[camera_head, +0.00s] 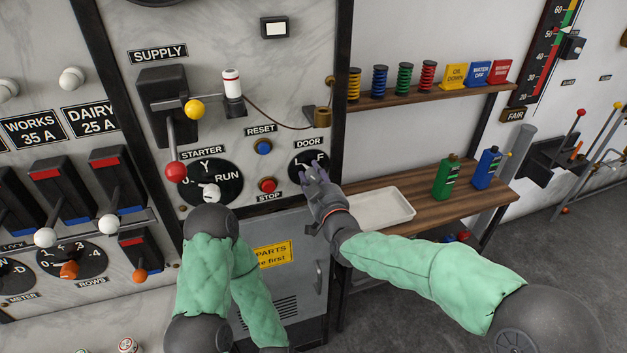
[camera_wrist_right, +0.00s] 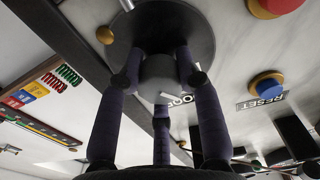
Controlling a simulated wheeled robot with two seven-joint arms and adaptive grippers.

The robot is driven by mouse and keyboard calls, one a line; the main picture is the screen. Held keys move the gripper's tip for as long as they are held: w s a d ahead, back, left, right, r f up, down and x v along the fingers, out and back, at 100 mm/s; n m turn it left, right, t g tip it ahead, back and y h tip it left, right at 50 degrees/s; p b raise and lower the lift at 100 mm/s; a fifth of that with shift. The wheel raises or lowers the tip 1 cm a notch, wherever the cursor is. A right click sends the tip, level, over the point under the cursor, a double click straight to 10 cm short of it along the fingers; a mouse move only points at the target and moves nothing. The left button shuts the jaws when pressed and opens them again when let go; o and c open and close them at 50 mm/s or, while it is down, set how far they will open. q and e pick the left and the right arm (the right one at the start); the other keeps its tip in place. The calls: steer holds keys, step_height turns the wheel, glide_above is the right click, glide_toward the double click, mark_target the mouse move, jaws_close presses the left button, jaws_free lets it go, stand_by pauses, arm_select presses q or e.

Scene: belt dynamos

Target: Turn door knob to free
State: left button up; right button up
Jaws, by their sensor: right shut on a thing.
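The round black door dial (camera_head: 300,163) sits under the DOOR label on the marble panel, with letters partly showing at its top. My right gripper (camera_head: 316,178) is in front of it and hides the knob and the lower dial in the head view. In the right wrist view the grey door knob (camera_wrist_right: 160,75) stands out from the dark dial disc (camera_wrist_right: 188,22). The purple fingers of my right gripper (camera_wrist_right: 158,82) are shut around the knob. Which way the knob points is hard to tell.
The red STOP button (camera_head: 268,185) and blue RESET button (camera_head: 263,147) are just left of the dial. The starter dial (camera_head: 226,190) is farther left. A wooden shelf with a white tray (camera_head: 380,210) and bottles is on the right. A grey cabinet door (camera_head: 290,230) is below.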

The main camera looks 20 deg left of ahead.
steer(key=m+b, duration=1.1)
steer(key=b, duration=0.1)
steer(key=shift+f+m+b, duration=0.15)
steer(key=shift+m+b, duration=0.25)
steer(key=m+b, duration=0.2)
steer(key=shift+m+b, duration=0.35)
steer(key=shift+m, duration=0.05)
steer(key=shift+m+b, duration=0.7)
steer(key=shift+m, duration=0.3)
steer(key=o, duration=1.2)
steer(key=shift+c, duration=0.2)
steer(key=shift+d, duration=0.1)
steer(key=v, duration=1.2)
